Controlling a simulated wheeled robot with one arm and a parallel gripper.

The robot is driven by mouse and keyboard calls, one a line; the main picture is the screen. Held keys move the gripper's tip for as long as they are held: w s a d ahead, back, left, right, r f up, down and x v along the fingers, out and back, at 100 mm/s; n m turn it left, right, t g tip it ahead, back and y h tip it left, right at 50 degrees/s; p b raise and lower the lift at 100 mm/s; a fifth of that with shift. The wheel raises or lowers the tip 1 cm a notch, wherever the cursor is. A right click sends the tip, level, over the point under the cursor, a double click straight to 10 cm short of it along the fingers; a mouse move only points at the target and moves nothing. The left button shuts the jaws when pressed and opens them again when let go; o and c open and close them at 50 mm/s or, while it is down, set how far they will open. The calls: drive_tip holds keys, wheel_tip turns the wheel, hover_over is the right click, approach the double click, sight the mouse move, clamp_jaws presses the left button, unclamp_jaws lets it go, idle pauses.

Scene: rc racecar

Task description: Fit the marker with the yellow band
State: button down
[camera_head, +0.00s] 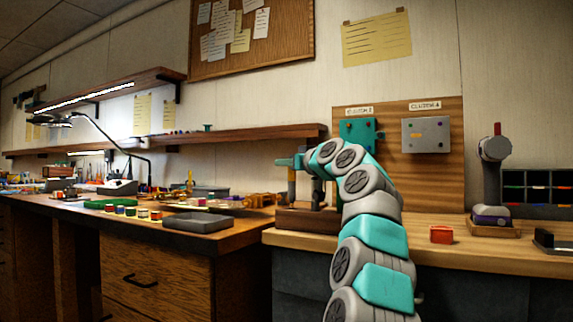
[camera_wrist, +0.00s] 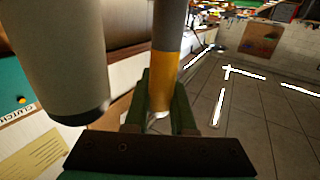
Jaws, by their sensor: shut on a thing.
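The marker with the yellow band (camera_wrist: 167,42) shows in the wrist view as a grey rod with a yellow section at the jaws. My gripper (camera_wrist: 160,112) is shut on it at the yellow section. In the head view my gripper (camera_head: 288,163) is at the left end of my bent arm, above a dark wooden block (camera_head: 308,220). A slim rod with a yellowish part (camera_head: 291,181) hangs below it there. A thick grey cylinder (camera_wrist: 62,55) is close beside the marker in the wrist view. Whether the marker's far end touches anything is hidden.
A wooden panel on the wall holds a teal box (camera_head: 360,135) and a grey box (camera_head: 426,135), both labelled. A red block (camera_head: 441,234) lies on the right bench. The left bench holds a grey tray (camera_head: 198,222) and several small coloured pots. A gap separates the benches.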

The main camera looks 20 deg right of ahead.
drive_tip(key=shift+f+b, duration=0.95)
drive_tip(key=shift+f, duration=0.05)
drive_tip(key=c, duration=0.7)
unclamp_jaws()
drive_tip(key=shift+s+d+f+b, duration=0.15)
drive_tip(key=shift+s+b, duration=0.3)
drive_tip(key=shift+s, duration=0.45)
drive_tip(key=s, duration=0.4)
drive_tip(key=s+b, duration=0.1)
drive_tip(key=s, duration=0.1)
drive_tip(key=shift+d+r, duration=0.25)
drive_tip(key=shift+d, duration=0.15)
